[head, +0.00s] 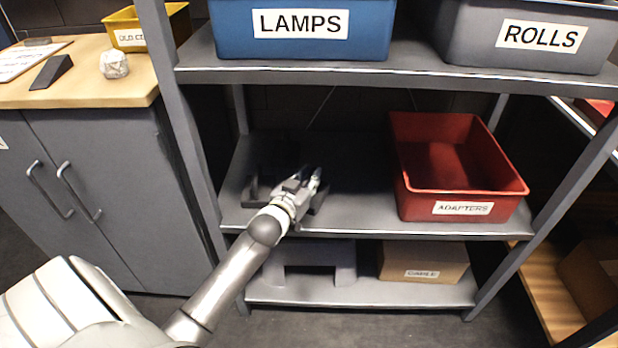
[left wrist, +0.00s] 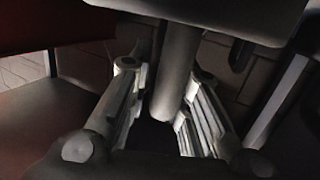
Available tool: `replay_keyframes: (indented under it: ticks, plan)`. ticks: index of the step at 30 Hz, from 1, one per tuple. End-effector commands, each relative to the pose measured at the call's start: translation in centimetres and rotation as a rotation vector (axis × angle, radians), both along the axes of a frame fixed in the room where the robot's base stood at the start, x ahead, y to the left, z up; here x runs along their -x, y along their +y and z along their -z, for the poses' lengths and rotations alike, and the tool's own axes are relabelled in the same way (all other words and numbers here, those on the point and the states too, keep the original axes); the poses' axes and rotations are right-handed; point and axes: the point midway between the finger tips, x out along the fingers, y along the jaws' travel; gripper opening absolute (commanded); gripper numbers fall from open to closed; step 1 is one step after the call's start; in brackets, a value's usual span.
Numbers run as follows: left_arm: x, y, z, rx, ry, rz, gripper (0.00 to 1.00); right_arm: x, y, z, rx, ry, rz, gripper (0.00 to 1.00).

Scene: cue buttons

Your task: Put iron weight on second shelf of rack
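The rack (head: 450,228) stands ahead, and its middle shelf carries a red bin on the right. A dark grey object (head: 252,190), seemingly the iron weight, sits at the left of this shelf, partly hidden by my left gripper (head: 313,183). In the left wrist view, a thick grey bar (left wrist: 176,75) joins a wide flat dark part (left wrist: 225,14). The fingers of my left gripper (left wrist: 160,110) stand on either side of the bar, with a gap on its left side. Whether the right finger touches it is unclear. My right gripper is out of view.
The red ADAPTERS bin (head: 462,208) is right of the gripper. A blue LAMPS bin (head: 300,25) and grey ROLLS bin (head: 540,38) stand above. A CABLE box (head: 423,264) is below. A cabinet (head: 100,185) with a wooden top is left.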

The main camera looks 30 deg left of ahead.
Motion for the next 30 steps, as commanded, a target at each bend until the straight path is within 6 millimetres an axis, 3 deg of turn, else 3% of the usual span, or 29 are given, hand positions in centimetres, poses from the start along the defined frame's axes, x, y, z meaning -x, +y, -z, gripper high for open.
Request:
replay_keyframes:
  ticks: [3, 16, 30]
  plan:
    - [0.0, 0.0, 0.0, 0.0, -0.001, 0.0, 0.35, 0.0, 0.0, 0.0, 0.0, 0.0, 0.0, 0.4]
    - [0.8, -0.2, -0.2, 0.001, -0.001, 0.001, 0.35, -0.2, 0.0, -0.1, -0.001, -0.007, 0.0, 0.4]
    - [8.4, -1.4, -1.4, 0.0, 0.0, 0.0, 0.35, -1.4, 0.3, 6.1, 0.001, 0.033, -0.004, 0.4]
